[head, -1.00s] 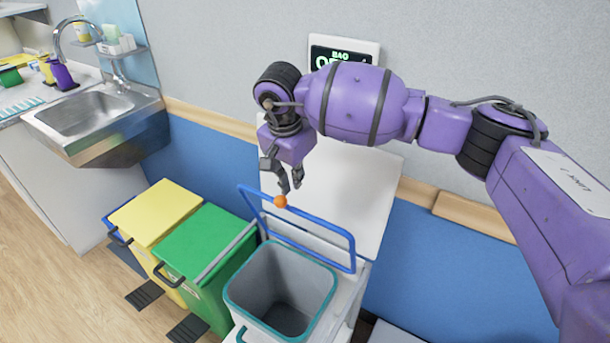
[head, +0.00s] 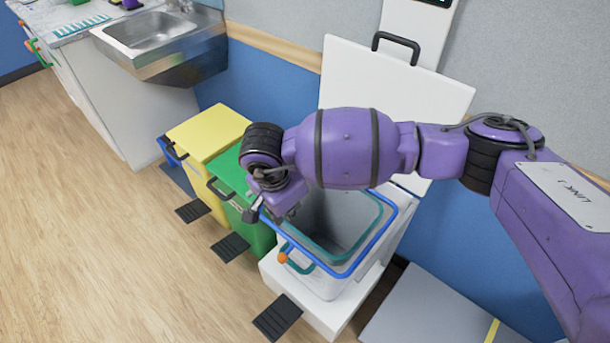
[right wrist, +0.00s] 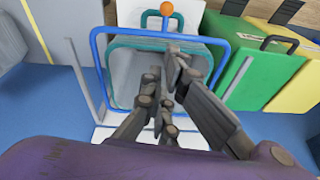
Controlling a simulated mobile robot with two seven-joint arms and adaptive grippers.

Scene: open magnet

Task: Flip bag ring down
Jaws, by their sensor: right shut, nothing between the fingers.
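The bag ring (head: 341,275) is a blue frame with an orange knob (head: 283,257) at its front edge. In the head view it lies folded down around the teal rim of the open white bin (head: 340,287); whether it touches the rim all round is unclear. The ring also shows in the right wrist view (right wrist: 98,72), with the knob (right wrist: 165,8) at the top. My right gripper (head: 262,213) is over the bin's left side, partly hidden by its own wrist. Its fingers (right wrist: 165,95) are shut and empty in front of the ring. My left gripper is not in view.
The bin's white lid (head: 350,70) stands open against the wall. A green bin (head: 228,165) and a yellow bin (head: 205,130) stand to the left, with black pedals in front. The floor (head: 120,260) at the left is clear.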

